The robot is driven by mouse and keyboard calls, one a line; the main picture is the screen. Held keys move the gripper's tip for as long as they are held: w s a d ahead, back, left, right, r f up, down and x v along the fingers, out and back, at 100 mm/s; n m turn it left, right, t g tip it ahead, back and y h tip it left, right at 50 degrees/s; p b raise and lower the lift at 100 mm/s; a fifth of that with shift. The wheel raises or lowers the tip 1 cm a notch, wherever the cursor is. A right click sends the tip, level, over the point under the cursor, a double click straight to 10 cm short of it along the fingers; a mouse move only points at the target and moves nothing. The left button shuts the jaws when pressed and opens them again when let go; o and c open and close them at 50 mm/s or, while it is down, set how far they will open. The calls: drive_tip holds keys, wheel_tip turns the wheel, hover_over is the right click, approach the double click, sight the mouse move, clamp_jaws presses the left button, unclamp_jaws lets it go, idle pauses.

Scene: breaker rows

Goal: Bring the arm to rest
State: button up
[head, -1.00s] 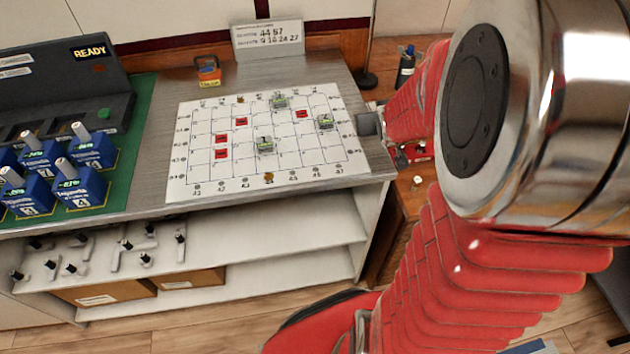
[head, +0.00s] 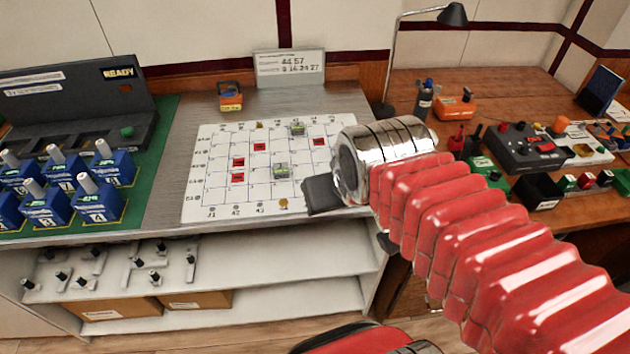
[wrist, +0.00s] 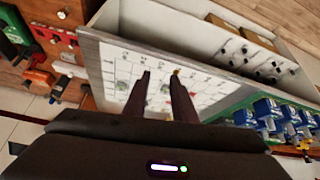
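My arm, in red bellows with a chrome wrist, reaches in from the right in the head view. My gripper (head: 322,195) is a dark shape at its end, over the right part of the white grid board (head: 215,195). In the wrist view, its two dark fingers (wrist: 161,74) are apart with nothing held between them; the board (wrist: 120,70) lies beyond. The gripper and wrist hide the board's lower right area in the head view.
Blue breakers (head: 75,170) stand on a green mat (head: 150,150) at left, below a READY panel (head: 75,95). A lamp (head: 452,15) and devices (head: 525,145) crowd the right bench. Handles (head: 155,277) lie on a shelf.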

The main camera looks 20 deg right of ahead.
drive_tip(key=s+a, duration=0.1)
drive_tip(key=s, duration=0.1)
drive_tip(key=shift+s+a+r+y, duration=0.15)
drive_tip(key=shift+s+a+y, duration=0.15)
drive_tip(key=shift+s+a, duration=0.1)
idle(0.5)
